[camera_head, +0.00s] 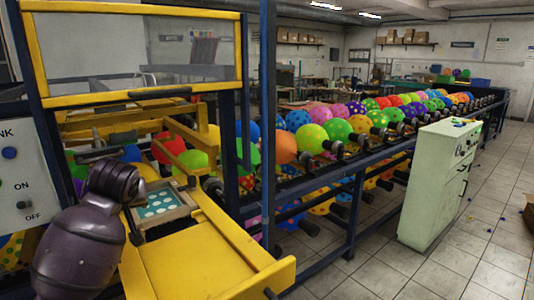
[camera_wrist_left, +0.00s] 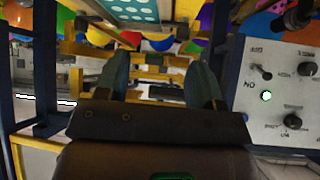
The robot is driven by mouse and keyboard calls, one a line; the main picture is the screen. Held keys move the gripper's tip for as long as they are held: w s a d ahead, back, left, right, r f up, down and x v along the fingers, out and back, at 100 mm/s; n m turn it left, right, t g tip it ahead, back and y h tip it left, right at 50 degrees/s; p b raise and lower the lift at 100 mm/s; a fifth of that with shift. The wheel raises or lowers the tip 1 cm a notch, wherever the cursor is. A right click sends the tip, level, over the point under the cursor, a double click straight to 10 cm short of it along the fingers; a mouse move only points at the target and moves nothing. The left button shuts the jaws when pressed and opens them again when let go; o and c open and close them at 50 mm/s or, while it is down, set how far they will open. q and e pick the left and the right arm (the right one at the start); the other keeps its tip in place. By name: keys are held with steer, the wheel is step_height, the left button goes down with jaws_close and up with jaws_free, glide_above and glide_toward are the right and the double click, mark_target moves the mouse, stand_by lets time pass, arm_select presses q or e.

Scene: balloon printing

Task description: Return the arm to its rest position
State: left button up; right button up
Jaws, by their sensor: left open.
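My left arm (camera_head: 80,240) comes in from the lower left in the head view, in front of the yellow printing machine and next to its control panel. In the left wrist view my left gripper (camera_wrist_left: 160,78) is open. Its two fingers stand apart with nothing between them. The yellow frame and dark bars of the machine show beyond the fingers. In the head view the fingers cannot be made out clearly. My right gripper is in neither view.
The control panel (camera_head: 16,175) stands at the left; its green button (camera_wrist_left: 266,97) is lit in the wrist view. A teal dotted screen (camera_head: 160,205) lies by the yellow deck (camera_head: 200,260). Balloon racks run right, beside a pale green cabinet (camera_head: 437,185). Tiled floor is open at right.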

arm_select(q)
steer(key=a+r+y, duration=0.3)
steer(key=a+r, duration=0.1)
steer(key=a, duration=0.5)
steer(key=s+a+f+m+t+h, duration=0.15)
steer(key=s+f, duration=0.35)
steer(key=f, duration=0.5)
steer(key=s+f+m+h, duration=0.1)
steer(key=s+f+m, duration=0.3)
steer(key=f, duration=0.6)
steer(key=s+a+f+m+h, duration=0.1)
steer(key=s+f+m, duration=0.1)
steer(key=s+f, duration=0.6)
steer(key=s+d+f+m+h, duration=0.35)
steer(key=s+f, duration=0.85)
steer(key=s, duration=0.5)
steer(key=w+d+f+n+t+b, duration=0.2)
steer(key=d+n, duration=0.3)
steer(key=d, duration=0.7)
steer(key=shift+w+d+f, duration=0.15)
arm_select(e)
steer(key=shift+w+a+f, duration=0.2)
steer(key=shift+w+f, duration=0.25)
